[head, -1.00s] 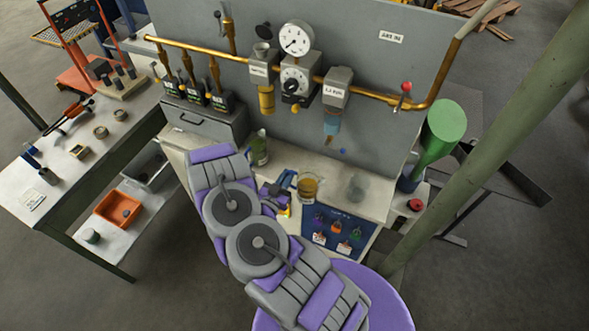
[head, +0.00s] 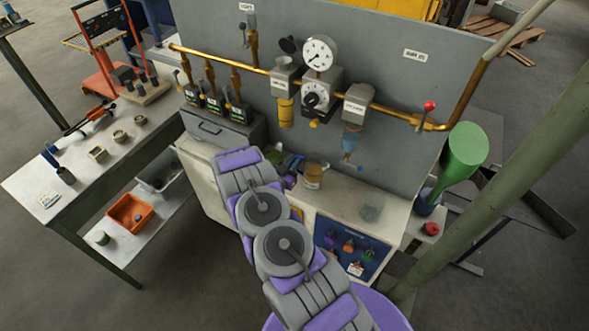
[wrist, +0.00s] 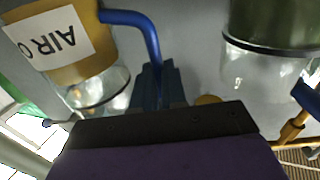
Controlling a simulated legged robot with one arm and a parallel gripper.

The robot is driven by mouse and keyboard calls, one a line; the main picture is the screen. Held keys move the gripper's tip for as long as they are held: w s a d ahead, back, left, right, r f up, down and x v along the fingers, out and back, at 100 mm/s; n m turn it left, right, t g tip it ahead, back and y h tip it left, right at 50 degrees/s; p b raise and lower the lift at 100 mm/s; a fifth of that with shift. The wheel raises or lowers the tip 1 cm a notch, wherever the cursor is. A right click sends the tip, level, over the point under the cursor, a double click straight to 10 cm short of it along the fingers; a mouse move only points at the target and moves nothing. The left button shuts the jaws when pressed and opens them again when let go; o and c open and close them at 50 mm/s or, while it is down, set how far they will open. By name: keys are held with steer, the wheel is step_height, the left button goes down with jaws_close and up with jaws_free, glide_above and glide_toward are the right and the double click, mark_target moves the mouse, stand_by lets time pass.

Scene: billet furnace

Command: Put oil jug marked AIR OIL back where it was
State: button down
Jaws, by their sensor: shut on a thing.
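The AIR OIL jug (wrist: 85,60) is a clear vessel with amber oil, a white label and a blue handle (wrist: 135,22). The label reads "AIR O" in the upside-down wrist view. My gripper (wrist: 158,85) is shut on the handle. In the head view the amber jug (head: 313,173) appears raised above the bench top (head: 340,198), close to the panel and roughly upright.
A clear cup (head: 372,207) stands on the bench right of the jug. The grey panel (head: 395,90) behind carries brass pipes, a gauge (head: 320,52) and bowls (head: 352,140) overhanging the bench. A green funnel (head: 465,150) is at right.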

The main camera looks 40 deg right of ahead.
steer(key=shift+f+b, duration=0.45)
steer(key=shift+f, duration=1.35)
steer(key=shift+r, duration=0.1)
steer(key=c, duration=1.2)
jaws_free()
